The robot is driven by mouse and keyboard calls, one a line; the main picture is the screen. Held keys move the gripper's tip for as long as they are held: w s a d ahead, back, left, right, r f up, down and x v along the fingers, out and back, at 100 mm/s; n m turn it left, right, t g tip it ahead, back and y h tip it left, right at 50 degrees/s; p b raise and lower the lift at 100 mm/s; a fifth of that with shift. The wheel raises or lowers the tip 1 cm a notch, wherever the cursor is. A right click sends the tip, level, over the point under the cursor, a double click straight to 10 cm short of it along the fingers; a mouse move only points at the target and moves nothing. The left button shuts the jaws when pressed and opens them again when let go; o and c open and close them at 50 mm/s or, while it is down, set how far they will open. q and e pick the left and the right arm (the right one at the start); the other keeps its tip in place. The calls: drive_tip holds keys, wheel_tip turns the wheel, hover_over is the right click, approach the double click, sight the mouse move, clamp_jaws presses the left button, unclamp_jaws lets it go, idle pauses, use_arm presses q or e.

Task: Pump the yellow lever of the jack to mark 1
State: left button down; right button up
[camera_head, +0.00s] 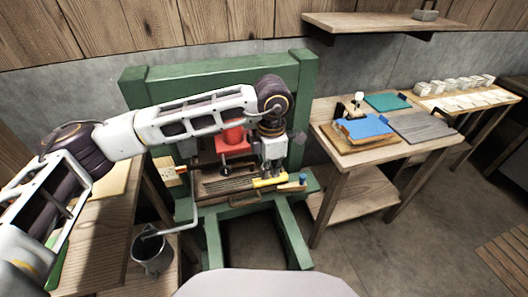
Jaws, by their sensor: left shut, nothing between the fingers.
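The yellow lever (262,183) is a short bar at the front of the green press frame (219,76). My left arm reaches in from the left across the frame. My left gripper (271,174) points down, shut, with its fingertips at the lever; I cannot tell whether they touch it. Nothing shows between the fingers. A red block (230,140) stands inside the frame, left of the gripper; I cannot tell whether it belongs to the jack. No mark 1 is readable. My right gripper is not in view.
A wooden table (345,185) at the right holds a blue item (366,127) and boards. A metal bucket (152,252) stands at the lower left, by a wooden bench. A small blue-topped peg (303,178) stands right of the lever.

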use_arm(q)
drive_tip(key=shift+r+p, duration=0.65)
drive_tip(key=shift+r, duration=1.5)
drive_tip(key=shift+f+b, duration=3.3)
drive_tip(key=shift+f, duration=0.5)
drive_tip(key=shift+f+b, duration=2.75)
drive_tip(key=shift+f, duration=0.55)
drive_tip(key=shift+r+p, duration=2.95)
drive_tip(key=shift+r, duration=4.15)
